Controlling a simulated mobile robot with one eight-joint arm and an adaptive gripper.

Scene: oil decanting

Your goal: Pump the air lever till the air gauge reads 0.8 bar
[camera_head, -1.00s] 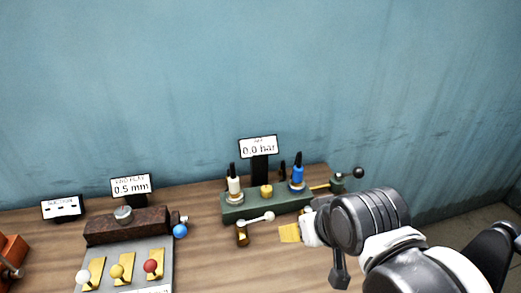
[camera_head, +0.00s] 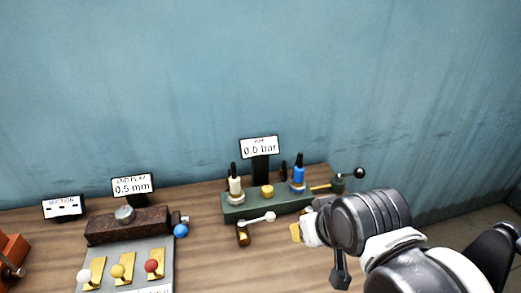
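The air gauge (camera_head: 260,147) is a small sign on a black post at the back of the bench. It seems to read 0.0 bar, though the digits are slightly blurred. Below it is a green block (camera_head: 265,208) with a white-bodied and a blue-bodied fitting. A lever with a black ball knob (camera_head: 359,173) stands at the block's right end. A brass lever with a white knob (camera_head: 268,217) is in front of the block. I cannot tell which one is the air lever. My gripper (camera_head: 302,231) is right of the white knob, beside a yellow piece. Its fingers are largely hidden by my wrist.
At left are a brown block (camera_head: 127,225) with a 0.5 mm sign (camera_head: 132,187), a suction sign (camera_head: 63,207), a blue ball (camera_head: 181,230), and a grey panel (camera_head: 137,262) with white, yellow and red knobs. An orange object (camera_head: 12,249) is at the left edge. The front middle bench is clear.

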